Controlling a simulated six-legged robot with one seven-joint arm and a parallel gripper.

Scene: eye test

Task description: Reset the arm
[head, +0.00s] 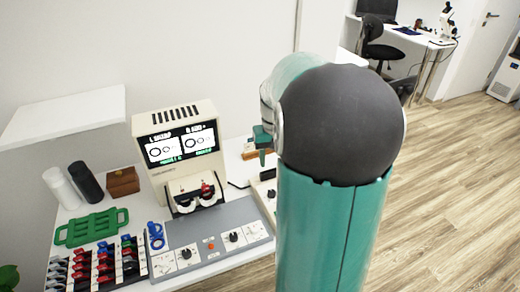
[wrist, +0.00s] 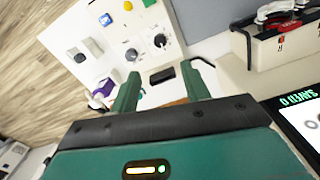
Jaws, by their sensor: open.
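My arm, teal with a dark round joint, fills the middle right of the head view and hides part of the table. My gripper (head: 262,150) shows only in part behind it, above the table's right side. In the wrist view, the two green fingers of my gripper (wrist: 160,70) stand apart with nothing held between them. Beyond them is a pale control box (wrist: 115,40) with knobs and buttons. A small dark rectangular piece (wrist: 162,75) shows between the fingertips, apparently farther away.
A beige eye-test machine (head: 175,112) with a lit screen stands on the white table, left of my arm. Before it is a grey panel (head: 210,228) with knobs. A green rack (head: 92,228), black cylinder (head: 86,182) and brown box (head: 122,181) stand left. Open wooden floor (head: 450,190) lies right.

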